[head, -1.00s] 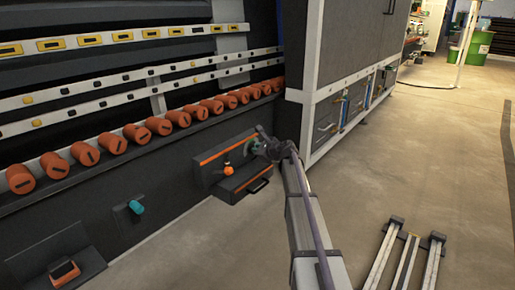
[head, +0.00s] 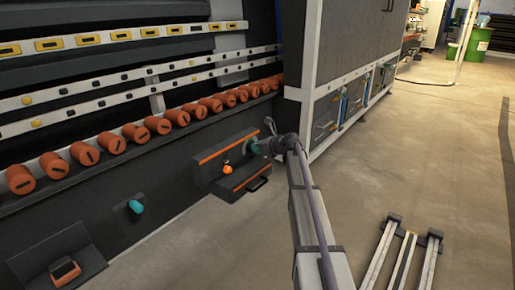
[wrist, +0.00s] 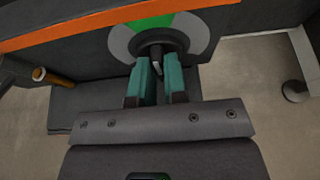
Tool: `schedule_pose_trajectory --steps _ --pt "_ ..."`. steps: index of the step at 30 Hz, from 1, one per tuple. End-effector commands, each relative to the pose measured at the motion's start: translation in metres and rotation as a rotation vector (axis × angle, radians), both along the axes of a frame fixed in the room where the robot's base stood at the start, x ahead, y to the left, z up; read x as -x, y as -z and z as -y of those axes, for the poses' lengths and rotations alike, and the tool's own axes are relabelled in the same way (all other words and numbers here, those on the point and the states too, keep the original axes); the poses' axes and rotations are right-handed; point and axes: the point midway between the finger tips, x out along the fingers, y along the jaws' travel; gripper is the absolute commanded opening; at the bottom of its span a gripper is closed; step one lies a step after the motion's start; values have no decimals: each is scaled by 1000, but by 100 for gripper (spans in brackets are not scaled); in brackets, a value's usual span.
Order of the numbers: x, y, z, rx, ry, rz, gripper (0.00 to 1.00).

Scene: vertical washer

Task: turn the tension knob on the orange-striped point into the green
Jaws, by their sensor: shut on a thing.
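The orange-striped point (head: 222,151) is a dark panel low on the washer, with an orange stripe along its top. In the wrist view its round dial (wrist: 120,42) has a green sector (wrist: 150,21) at the top and grey sectors on both sides. The dark tension knob (wrist: 156,50) stands at the dial's centre. My gripper (wrist: 158,66) has its teal fingers shut on the knob, one on each side. It also shows in the head view (head: 256,147), where it hides the knob. I cannot tell exactly where the knob's mark points.
A dark box with a handle (head: 240,184) juts out below. A teal knob (head: 136,207) is further left. White rails (head: 400,262) lie at the lower right. Open floor is right of the panel.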

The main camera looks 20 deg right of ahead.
Motion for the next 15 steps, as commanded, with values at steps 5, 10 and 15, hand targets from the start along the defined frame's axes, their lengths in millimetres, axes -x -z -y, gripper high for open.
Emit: schedule_pose_trajectory --steps 5,10,15 --pt "1 0 0 0 -1 -1 0" --pt "0 0 0 1 0 0 18" --pt "0 0 0 1 0 0 35"
